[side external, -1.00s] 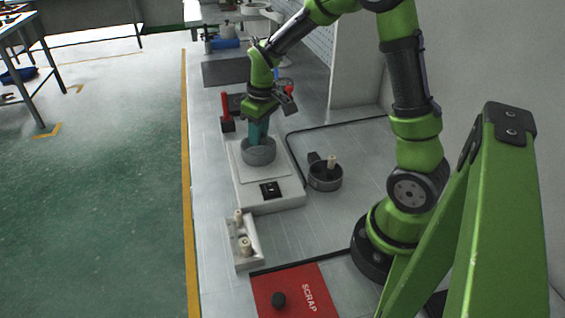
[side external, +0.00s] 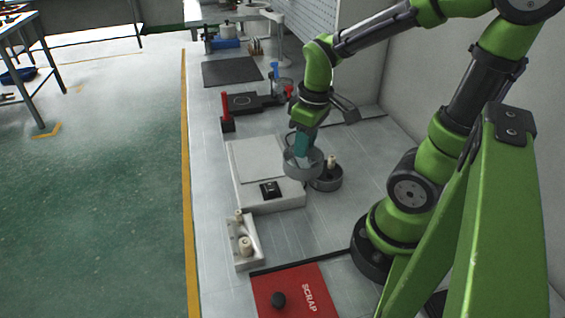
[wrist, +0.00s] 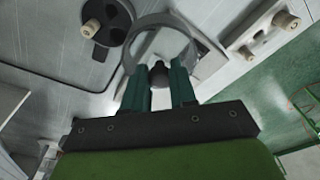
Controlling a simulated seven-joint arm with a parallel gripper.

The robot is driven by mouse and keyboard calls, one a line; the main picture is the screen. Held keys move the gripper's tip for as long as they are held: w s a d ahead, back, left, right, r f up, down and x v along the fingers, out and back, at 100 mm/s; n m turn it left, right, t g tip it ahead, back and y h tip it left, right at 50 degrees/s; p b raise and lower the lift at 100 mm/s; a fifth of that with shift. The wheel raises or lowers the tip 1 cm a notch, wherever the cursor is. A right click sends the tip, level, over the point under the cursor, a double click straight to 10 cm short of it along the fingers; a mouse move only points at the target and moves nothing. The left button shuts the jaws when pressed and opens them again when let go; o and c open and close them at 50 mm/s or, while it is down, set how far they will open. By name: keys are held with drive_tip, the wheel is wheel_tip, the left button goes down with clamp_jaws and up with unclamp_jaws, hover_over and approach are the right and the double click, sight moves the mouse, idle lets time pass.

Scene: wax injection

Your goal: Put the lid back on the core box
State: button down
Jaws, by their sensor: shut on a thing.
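My gripper (side external: 302,148) is shut on the dark knob (wrist: 158,74) of a round lid (side external: 297,170) and holds it in the air. In the wrist view the lid shows as a grey rim around a see-through middle. The core box (side external: 325,184), a dark grey round pot with a side handle, stands on the bench to the right of the lid. A cream core stands up inside it. In the wrist view the open core box (wrist: 92,12) is at upper left, and the lid's rim is beside it, slightly overlapping it in the picture.
A white platform scale (side external: 258,160) is left of the pot, its top bare. A red-handled tool (side external: 226,112) and a dark plate (side external: 250,102) are behind.

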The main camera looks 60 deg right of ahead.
drive_tip(key=shift+s+d, duration=0.15)
drive_tip(key=shift+s, duration=0.25)
drive_tip(key=s+d+n, duration=0.1)
drive_tip(key=s+d, duration=0.1)
drive_tip(key=d, duration=0.6)
drive_tip(key=shift+s+f, duration=0.1)
drive_tip(key=shift+f, duration=2.65)
drive_tip(key=shift+f, duration=0.2)
drive_tip(key=shift+c, duration=1.8)
unclamp_jaws()
